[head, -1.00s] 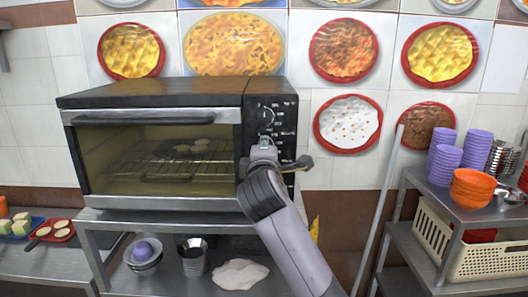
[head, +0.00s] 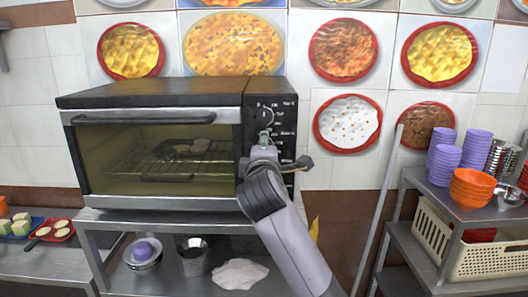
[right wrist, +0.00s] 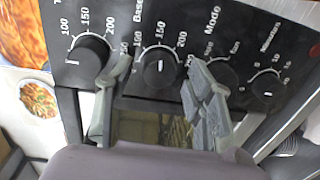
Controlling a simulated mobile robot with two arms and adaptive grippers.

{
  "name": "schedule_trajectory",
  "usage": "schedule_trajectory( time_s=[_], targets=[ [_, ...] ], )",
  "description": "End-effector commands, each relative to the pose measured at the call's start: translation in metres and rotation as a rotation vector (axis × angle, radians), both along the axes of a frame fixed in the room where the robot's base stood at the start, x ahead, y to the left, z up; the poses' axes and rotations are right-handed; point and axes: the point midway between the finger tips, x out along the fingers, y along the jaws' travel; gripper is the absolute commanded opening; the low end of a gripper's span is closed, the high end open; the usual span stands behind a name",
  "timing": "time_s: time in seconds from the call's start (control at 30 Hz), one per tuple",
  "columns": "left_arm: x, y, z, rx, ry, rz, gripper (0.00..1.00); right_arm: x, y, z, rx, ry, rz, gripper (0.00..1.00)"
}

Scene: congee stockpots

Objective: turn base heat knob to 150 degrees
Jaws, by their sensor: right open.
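The toaster oven (head: 160,147) stands on a metal stand, with a black control panel (head: 283,110) on its right side. In the right wrist view the base heat knob (right wrist: 160,64) is a black dial under the "Base" label, with 100, 150 and 200 printed around it. Its short white mark looks roughly in line with 150. My right gripper (right wrist: 158,68) is open, with one finger on each side of this knob; I cannot tell whether they touch it. In the head view the right gripper (head: 264,142) is in front of the panel and hides part of it. My left gripper is not in view.
Other dials flank the base knob: one at left (right wrist: 88,54), the Mode dial (right wrist: 215,75) partly behind a finger, and a minutes dial (right wrist: 264,88). The oven door handle (head: 145,117) is left of the panel. A shelf with bowls (head: 472,190) stands at right.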

Motion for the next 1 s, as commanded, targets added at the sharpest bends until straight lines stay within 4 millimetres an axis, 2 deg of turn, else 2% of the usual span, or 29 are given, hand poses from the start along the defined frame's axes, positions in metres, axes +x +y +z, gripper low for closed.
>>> schedule_trajectory(
  time_s=[0.17, 0.27, 0.5, 0.7, 0.83, 1.0],
  targets=[
    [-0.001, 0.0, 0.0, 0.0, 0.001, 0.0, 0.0, -0.008, 0.0, 0.001, 0.0, -0.002, 0.001, 0.48],
    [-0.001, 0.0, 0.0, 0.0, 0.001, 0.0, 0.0, -0.022, 0.001, 0.002, 0.001, -0.003, 0.002, 0.48],
    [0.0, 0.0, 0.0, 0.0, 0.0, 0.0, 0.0, -0.071, 0.002, 0.004, 0.001, -0.002, 0.003, 0.48],
    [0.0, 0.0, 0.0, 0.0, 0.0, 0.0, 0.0, -0.105, 0.002, 0.005, 0.0, 0.0, 0.001, 0.48],
    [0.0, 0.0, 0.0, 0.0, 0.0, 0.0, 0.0, -0.116, 0.001, 0.006, 0.0, 0.0, 0.0, 0.48],
    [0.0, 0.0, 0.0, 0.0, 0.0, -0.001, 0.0, -0.12, 0.001, 0.006, 0.0, 0.0, 0.0, 0.48]
  ],
)
